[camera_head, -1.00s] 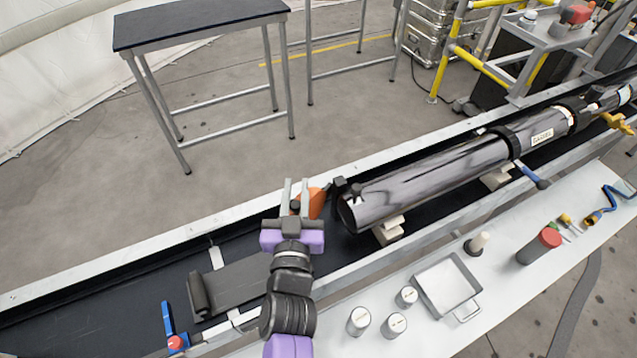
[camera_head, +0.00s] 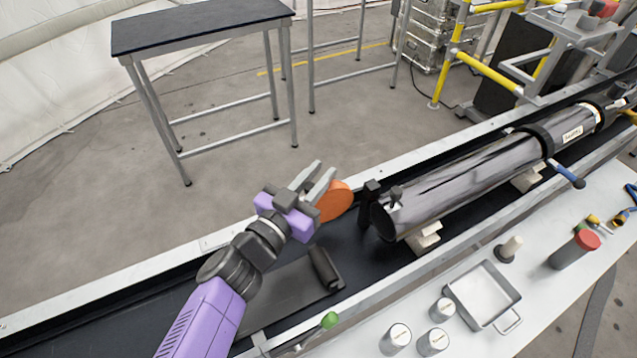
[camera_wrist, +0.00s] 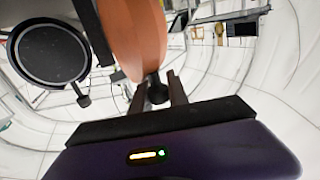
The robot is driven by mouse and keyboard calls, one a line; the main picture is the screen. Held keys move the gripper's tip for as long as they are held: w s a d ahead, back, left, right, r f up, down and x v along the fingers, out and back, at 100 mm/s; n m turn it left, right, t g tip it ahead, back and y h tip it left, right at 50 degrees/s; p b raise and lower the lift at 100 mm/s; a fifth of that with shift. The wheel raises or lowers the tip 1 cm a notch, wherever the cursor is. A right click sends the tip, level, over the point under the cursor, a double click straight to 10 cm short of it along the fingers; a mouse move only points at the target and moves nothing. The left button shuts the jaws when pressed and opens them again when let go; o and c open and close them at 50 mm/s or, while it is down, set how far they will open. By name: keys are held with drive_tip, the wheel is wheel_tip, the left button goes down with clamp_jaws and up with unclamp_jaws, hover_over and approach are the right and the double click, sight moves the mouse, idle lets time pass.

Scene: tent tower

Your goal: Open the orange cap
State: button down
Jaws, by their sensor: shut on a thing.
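The orange cap (camera_head: 336,202) is off the tube and stands on edge in the air, left of the tube's open end. My gripper (camera_head: 318,182) is shut on the cap, at a dark knob as the wrist view suggests. In the wrist view the orange disc (camera_wrist: 135,35) is large and close, with the dark knob between my fingers (camera_wrist: 157,92). The long dark glossy tube (camera_head: 465,178) lies on light blocks in the trough. Its round end (camera_wrist: 50,50) shows at left in the wrist view, apart from the cap.
A dark bracket (camera_head: 368,205) stands between the cap and the tube mouth. A dark plate (camera_head: 290,295) lies below my arm. The white bench (camera_head: 545,275) at right holds a tray (camera_head: 483,296), canisters and a red-topped cylinder (camera_head: 575,250). A dark-topped table (camera_head: 200,28) stands behind.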

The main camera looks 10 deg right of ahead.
sight(305, 190)
drive_tip(key=shift+w+f, duration=0.15)
drive_tip(key=shift+f, duration=0.05)
idle(0.4)
drive_tip(key=c, duration=1.5)
unclamp_jaws()
drive_tip(key=shift+c, duration=0.2)
drive_tip(key=shift+r, duration=0.1)
drive_tip(key=shift+b+v, duration=0.9)
drive_tip(key=shift+v, duration=3)
drive_tip(key=shift+w+a, duration=0.1)
